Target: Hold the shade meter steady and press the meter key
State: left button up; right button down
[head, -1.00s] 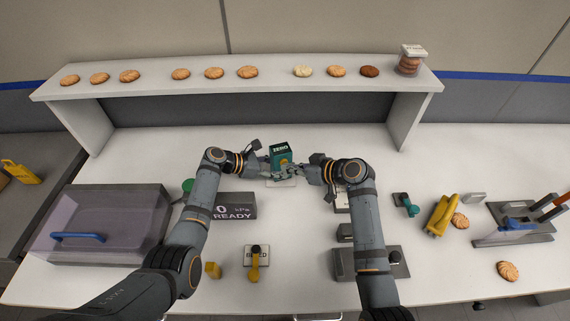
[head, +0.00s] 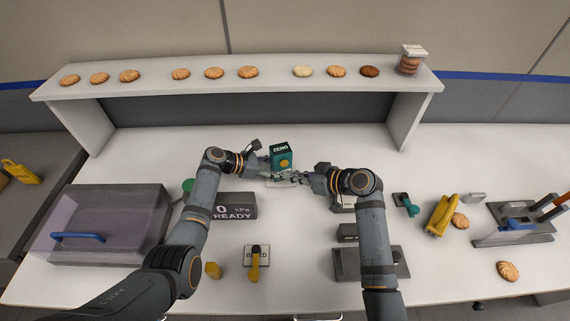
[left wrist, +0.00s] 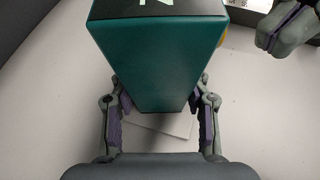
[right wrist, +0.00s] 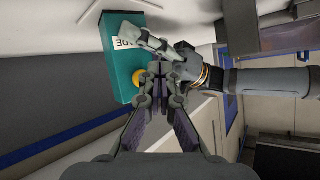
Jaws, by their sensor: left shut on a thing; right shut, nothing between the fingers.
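The shade meter (head: 281,152) is a teal box with a black top, near the middle of the table in the head view. My left gripper (head: 268,168) is shut on it from the left. The left wrist view shows the meter (left wrist: 160,55) between both fingers. A round orange key (head: 285,162) is on the meter's face; it also shows in the right wrist view (right wrist: 138,77). My right gripper (head: 298,178) is shut and empty, just right of the meter. In the right wrist view its fingertips (right wrist: 158,76) are close to the key; contact cannot be told.
A white tile (left wrist: 165,124) lies beneath the meter. A dark READY display (head: 234,206) stands front left, near a clear-lidded box (head: 105,222). A shelf (head: 240,88) with several biscuits spans the back. A yellow-handled tool (head: 441,215) lies to the right.

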jog(key=s, duration=0.1)
jog(key=s+d, duration=0.1)
jog(key=s, duration=0.1)
jog(key=shift+s, duration=0.15)
dwell(0.5)
pick_arm(q)
jog(key=o, duration=0.9)
jog(key=v, duration=1.1)
jog(key=shift+f, duration=0.15)
jog(key=shift+s+a+r, duration=0.15)
jog(key=shift+a+r, duration=0.15)
jog(key=shift+a, duration=0.15)
